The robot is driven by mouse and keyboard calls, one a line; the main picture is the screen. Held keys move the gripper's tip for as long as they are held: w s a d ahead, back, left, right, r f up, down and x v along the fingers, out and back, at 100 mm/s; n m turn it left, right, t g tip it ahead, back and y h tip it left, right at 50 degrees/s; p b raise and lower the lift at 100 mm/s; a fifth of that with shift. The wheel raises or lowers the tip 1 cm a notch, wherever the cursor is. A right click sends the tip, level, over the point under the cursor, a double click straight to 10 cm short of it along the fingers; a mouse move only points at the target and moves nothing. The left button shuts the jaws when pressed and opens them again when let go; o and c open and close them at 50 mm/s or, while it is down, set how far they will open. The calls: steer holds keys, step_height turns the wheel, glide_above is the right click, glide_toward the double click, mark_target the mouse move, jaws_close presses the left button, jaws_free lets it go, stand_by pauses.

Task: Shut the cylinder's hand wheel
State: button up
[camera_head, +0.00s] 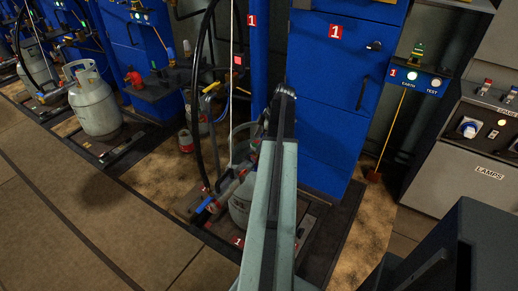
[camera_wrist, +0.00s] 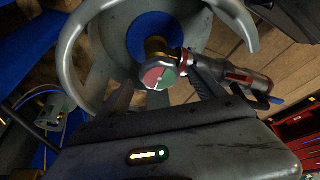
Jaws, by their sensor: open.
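In the wrist view the hand wheel (camera_wrist: 159,77) is a round cap with a red and green face and a pale line across it. It sits on a brass valve inside the cylinder's grey collar (camera_wrist: 72,62), in front of a blue disc (camera_wrist: 153,35). My gripper (camera_wrist: 158,80) is open, with one dark finger on each side of the wheel. I cannot tell whether either finger touches it. In the head view the grey cylinder (camera_head: 239,212) stands low on a platform marked 1, partly hidden by my arm. The wheel and my fingertips cannot be made out there.
A hose fitting (camera_wrist: 235,76) with a red band joins the valve close to my right finger. A blue cabinet (camera_head: 325,110) stands behind the cylinder. Another grey cylinder (camera_head: 93,108) stands at the left. A grey lamps panel (camera_head: 465,150) is at the right. The floor at front left is clear.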

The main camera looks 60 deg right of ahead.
steer(key=shift+w+a+f, duration=0.1)
steer(key=shift+f, duration=0.35)
steer(key=shift+r, duration=0.15)
steer(key=c, duration=1.4)
